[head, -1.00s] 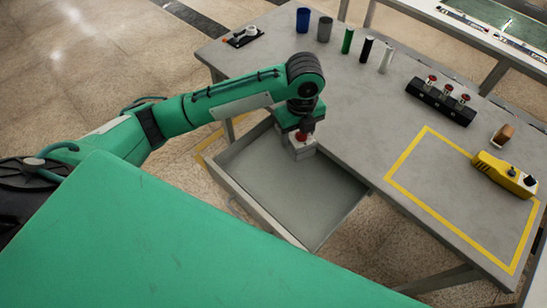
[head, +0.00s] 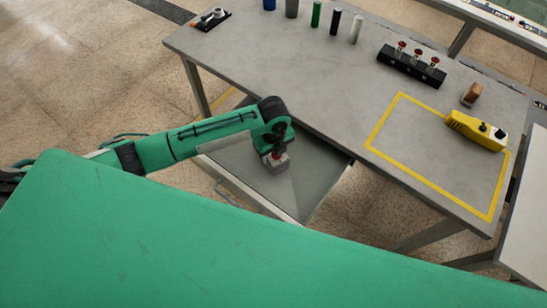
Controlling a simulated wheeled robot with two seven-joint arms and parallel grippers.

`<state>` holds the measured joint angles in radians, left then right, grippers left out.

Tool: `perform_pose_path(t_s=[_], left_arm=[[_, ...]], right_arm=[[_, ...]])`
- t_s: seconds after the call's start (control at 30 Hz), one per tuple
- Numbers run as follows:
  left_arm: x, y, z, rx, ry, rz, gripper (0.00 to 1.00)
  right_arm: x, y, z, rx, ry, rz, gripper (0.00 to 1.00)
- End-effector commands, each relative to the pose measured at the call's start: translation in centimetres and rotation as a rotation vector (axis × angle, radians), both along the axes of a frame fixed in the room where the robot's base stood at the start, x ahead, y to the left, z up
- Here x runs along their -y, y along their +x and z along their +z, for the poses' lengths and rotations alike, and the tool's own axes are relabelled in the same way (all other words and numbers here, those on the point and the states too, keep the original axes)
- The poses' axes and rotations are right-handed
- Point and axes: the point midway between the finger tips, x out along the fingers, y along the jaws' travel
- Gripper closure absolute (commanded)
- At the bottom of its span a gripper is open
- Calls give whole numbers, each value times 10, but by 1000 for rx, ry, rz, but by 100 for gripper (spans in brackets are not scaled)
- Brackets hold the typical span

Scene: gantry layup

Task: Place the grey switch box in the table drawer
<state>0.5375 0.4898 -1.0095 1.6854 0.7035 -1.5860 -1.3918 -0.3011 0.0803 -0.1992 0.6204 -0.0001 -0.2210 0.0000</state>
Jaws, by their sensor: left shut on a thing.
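The grey switch box (head: 277,166) with a red button on top is in my left gripper (head: 276,153). The left gripper is shut on it and points down, over the open table drawer (head: 313,180). The box shows against the drawer's grey floor; I cannot tell whether it touches the floor. The drawer is pulled out from the table's near side and its visible floor is otherwise bare. My left arm hides the drawer's left part. My right gripper is not in view.
The grey table (head: 300,75) carries a black block with red buttons (head: 411,67), a yellow control box (head: 476,131), a brown-topped item (head: 471,95) and several cylinders at the back.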

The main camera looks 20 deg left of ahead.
Motion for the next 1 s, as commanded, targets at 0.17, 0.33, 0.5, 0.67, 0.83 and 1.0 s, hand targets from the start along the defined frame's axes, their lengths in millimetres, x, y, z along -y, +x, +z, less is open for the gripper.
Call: perform_pose_path(t_s=[0.17,0.33,0.5,0.67,0.83,1.0], left_arm=[[0,-1,-27,-4,3,2,80],[0,-1,-41,-1,2,0,80],[0,-1,-41,0,1,0,80],[-1,0,-43,-1,1,1,80],[-1,-1,-43,-1,1,0,24],[-1,-1,-43,-1,1,0,24]], right_arm=[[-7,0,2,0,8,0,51],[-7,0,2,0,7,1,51],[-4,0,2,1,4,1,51],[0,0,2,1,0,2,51],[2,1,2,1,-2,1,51],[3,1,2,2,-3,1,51]])
